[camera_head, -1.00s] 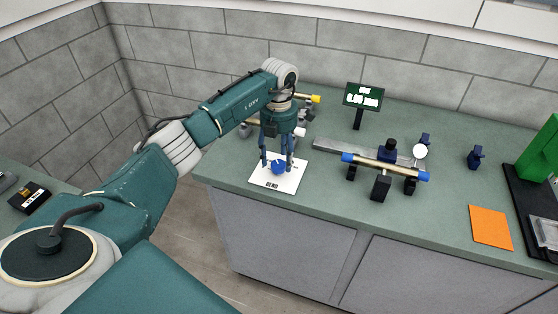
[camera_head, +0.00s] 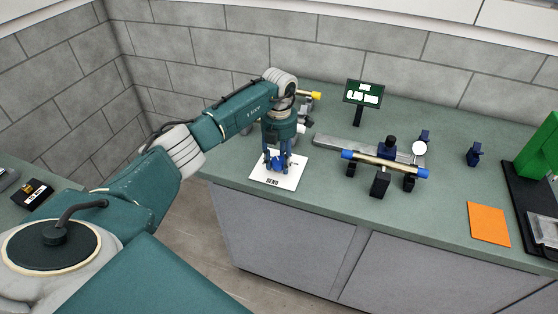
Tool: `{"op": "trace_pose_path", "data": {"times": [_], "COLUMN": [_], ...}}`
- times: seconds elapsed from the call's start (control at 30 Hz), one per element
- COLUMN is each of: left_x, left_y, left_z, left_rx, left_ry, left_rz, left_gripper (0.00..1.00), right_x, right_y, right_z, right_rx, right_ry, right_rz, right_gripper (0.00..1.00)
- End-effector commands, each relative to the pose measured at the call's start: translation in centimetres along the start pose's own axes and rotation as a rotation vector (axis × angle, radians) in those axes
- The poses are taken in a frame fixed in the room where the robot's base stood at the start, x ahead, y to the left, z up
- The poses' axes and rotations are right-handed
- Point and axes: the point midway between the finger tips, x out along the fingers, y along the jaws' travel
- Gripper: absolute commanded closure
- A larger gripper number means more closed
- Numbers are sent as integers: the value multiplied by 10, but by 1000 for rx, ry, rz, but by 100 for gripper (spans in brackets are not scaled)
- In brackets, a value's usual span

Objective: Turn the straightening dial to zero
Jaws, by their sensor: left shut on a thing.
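The straightening dial is a small blue knob (camera_head: 276,163) on a white plate (camera_head: 286,180) with dark lettering near the bench's left front edge. My left gripper (camera_head: 277,164) points straight down over the plate and is shut on the blue knob, its fingers on both sides. The fingers hide much of the knob, so its pointer setting cannot be read. A small green display (camera_head: 363,94) on a post stands behind, with white digits too small to read surely. My right gripper is not in view.
A brass rod with blue ends (camera_head: 385,164) rests on dark supports right of the plate, with a round white gauge (camera_head: 418,148) behind. A yellow-tipped rod (camera_head: 315,95) lies behind my left gripper. An orange sheet (camera_head: 488,224) and green machine (camera_head: 540,152) are at right.

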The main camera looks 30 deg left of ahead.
Motion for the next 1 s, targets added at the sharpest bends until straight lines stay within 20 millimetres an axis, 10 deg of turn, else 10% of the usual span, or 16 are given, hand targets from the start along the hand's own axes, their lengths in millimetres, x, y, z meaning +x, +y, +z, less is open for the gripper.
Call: {"op": "trace_pose_path", "data": {"times": [1.0], "left_x": [-3], "left_y": [1], "left_z": [4], "left_rx": [-630], "left_ry": [-13], "left_rz": [-5], "left_gripper": [88], "right_x": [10], "right_y": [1], "right_z": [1], "right_rx": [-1], "right_ry": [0], "right_rz": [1], "right_gripper": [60]}}
